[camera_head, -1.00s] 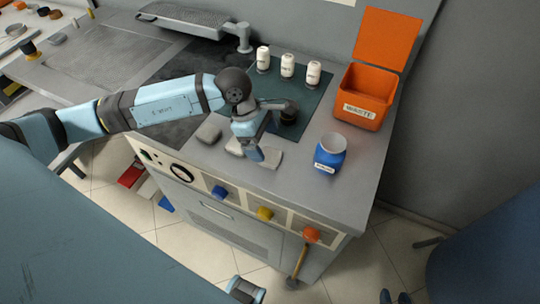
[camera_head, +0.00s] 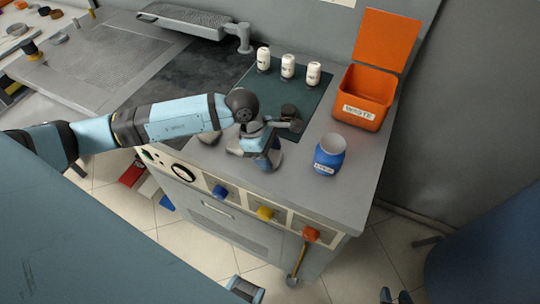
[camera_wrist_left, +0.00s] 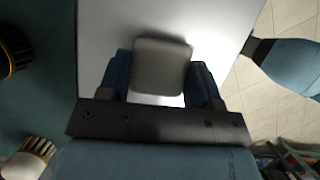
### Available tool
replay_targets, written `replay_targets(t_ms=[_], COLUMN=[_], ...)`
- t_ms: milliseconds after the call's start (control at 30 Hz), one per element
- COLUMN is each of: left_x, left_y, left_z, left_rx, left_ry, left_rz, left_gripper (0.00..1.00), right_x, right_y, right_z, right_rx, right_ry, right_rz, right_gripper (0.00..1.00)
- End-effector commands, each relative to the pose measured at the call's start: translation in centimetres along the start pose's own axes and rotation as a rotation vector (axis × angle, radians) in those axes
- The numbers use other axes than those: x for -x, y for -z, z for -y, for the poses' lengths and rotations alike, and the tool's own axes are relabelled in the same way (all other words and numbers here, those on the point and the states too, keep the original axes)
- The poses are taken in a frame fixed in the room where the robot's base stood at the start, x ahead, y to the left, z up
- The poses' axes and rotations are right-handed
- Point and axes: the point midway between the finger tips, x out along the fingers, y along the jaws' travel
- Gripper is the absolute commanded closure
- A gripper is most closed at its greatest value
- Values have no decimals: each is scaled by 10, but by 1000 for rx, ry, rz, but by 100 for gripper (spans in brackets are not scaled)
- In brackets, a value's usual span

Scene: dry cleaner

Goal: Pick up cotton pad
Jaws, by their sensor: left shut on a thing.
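My left gripper (camera_head: 270,162) is low over the front edge of the grey counter. In the left wrist view it is shut on a rounded, square grey pad (camera_wrist_left: 162,66), which sits between the two blue fingers. In the head view the gripper mostly hides this pad. Two small blue tips, possibly my right gripper (camera_head: 395,297), barely show at the bottom edge.
Several white bottles (camera_head: 287,66) stand at the back. A blue pot (camera_head: 330,153) and an open orange waste bin (camera_head: 366,98) are to the right. The counter between gripper and pot is clear.

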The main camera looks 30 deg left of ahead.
Motion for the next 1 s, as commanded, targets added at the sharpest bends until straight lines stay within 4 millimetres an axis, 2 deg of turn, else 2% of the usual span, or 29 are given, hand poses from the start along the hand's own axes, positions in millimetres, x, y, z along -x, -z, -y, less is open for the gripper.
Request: replay_targets(t_ms=[167, 367, 467, 800, 1000], left_x=[3, 22, 40, 124, 161], left_y=[-1, -9, -17, -52, -67], left_z=[0, -1, -1, -1, -1], left_rx=[0, -2, -3, -3, -2], left_ry=[-1, -3, -5, -5, -4], left_rz=[0, 1, 2, 2, 1], left_gripper=[64, 64, 64, 64, 64], right_x=[0, -1, -3, -7, -9], right_y=[0, -2, -4, -11, -14], right_z=[0, 0, 1, 1, 0], right_rx=[0, 0, 0, 0, 0], right_ry=[1, 1, 1, 1, 1], right_rz=[0, -1, -1, 0, 0], right_gripper=[63, 63, 63, 63, 63])
